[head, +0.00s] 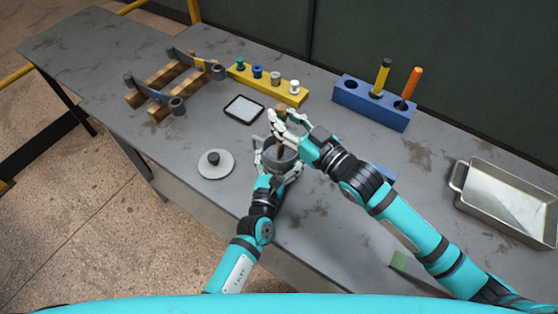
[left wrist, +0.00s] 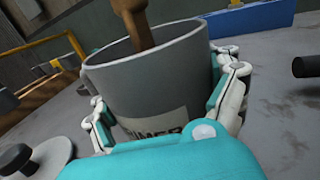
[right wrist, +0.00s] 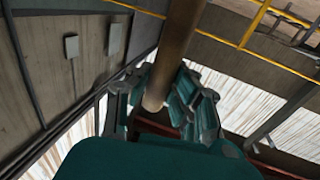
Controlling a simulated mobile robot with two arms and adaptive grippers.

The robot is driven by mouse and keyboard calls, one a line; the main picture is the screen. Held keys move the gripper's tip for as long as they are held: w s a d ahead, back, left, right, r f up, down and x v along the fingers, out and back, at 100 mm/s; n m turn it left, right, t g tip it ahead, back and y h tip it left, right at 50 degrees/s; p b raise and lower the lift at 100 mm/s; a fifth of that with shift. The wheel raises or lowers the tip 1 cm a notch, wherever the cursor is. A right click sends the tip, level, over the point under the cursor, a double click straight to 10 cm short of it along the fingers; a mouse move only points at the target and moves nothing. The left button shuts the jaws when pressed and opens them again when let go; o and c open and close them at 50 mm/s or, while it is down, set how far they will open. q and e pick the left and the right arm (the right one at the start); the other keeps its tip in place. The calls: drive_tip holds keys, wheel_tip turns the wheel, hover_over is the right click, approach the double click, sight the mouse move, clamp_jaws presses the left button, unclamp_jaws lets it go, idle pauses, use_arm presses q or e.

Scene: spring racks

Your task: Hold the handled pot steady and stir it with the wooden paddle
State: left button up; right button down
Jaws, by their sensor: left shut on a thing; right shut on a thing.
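The grey pot (head: 280,156) stands near the middle of the table in the head view. In the left wrist view the pot (left wrist: 155,80) is large, with a pale label partly hidden. My left gripper (head: 277,168) is shut around the pot's sides; its fingers also show in the left wrist view (left wrist: 170,105). The wooden paddle (head: 281,110) is upright, its lower end inside the pot. In the left wrist view the paddle (left wrist: 138,22) enters the pot's mouth. My right gripper (head: 290,128) is shut on the paddle above the pot; the right wrist view shows the shaft (right wrist: 175,55) between its fingers.
A grey lid (head: 216,166) with a dark knob lies left of the pot. A black-framed tray (head: 244,109), a yellow peg block (head: 270,87) and a wooden rack (head: 170,86) lie behind. A blue holder (head: 372,104) and metal pan (head: 506,200) stand right.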

drive_tip(key=shift+r, duration=3.9)
drive_tip(key=shift+r, duration=3)
use_arm(q)
drive_tip(key=o, duration=1.4)
